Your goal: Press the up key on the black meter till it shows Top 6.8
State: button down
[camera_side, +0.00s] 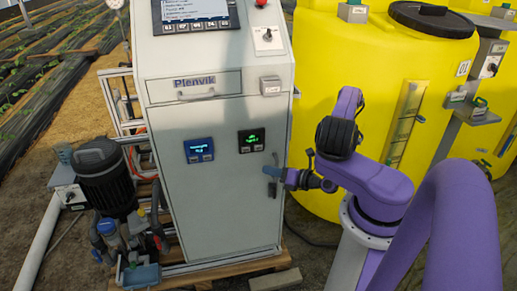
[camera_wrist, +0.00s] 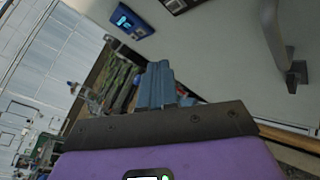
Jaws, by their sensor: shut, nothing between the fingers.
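The black meter (camera_side: 251,140) is set in the grey cabinet door, with a small green-lit display too small to read and keys below it. In the wrist view only part of the black meter (camera_wrist: 178,3) shows, cut off by the top edge. My gripper (camera_side: 268,171) is in front of the door, below and slightly right of the black meter, and appears apart from it. In the wrist view its blue-grey fingers (camera_wrist: 158,68) are together with nothing between them. Which key is the up key cannot be made out.
A blue meter (camera_side: 199,150) sits left of the black one; it also shows in the wrist view (camera_wrist: 131,22). A door handle (camera_side: 275,184) is close beside my gripper, also seen in the wrist view (camera_wrist: 283,40). Yellow tanks (camera_side: 340,60) stand right; a black pump (camera_side: 103,175) stands left.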

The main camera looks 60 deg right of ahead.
send_near(251, 150)
jog(key=shift+w+a+f, duration=0.15)
jog(key=shift+w+a, duration=0.1)
jog(key=shift+w, duration=0.7)
jog(key=shift+w+a+f, duration=0.15)
jog(key=shift+w+a, duration=0.05)
jog(key=shift+w, duration=0.7)
jog(key=shift+w+d, duration=0.1)
dwell(1.0)
jog(key=shift+w+d, duration=0.15)
jog(key=shift+d, duration=0.05)
jog(key=shift+w+d, duration=0.25)
dwell(1.0)
jog(key=shift+s, duration=0.1)
jog(key=shift+s+a, duration=0.45)
jog(key=shift+a, duration=0.1)
jog(key=shift+s, duration=0.1)
jog(key=shift+s+a, duration=1.7)
jog(key=shift+a, duration=0.05)
